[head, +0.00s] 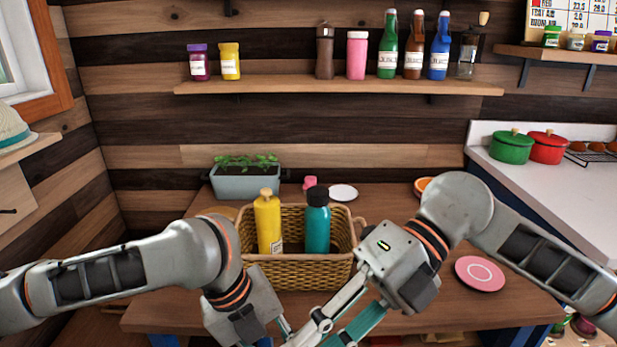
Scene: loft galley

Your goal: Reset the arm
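My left arm comes in from the left, and its gripper (285,328) points down at the bottom middle of the head view. Only a small part of its fingers shows, so I cannot tell whether it is open. My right arm comes in from the right. Its gripper (343,325) points down and to the left, in front of the basket. Its two fingers look spread apart, with nothing seen between them; the tips run to the lower picture edge. The two grippers are close together and overlap in the picture.
A wicker basket (290,273) on the wooden table (490,312) holds a yellow bottle (268,222) and a teal bottle (317,225). A grey planter (246,182) and a white plate (343,192) stand behind. A pink plate (480,273) lies right, near my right arm.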

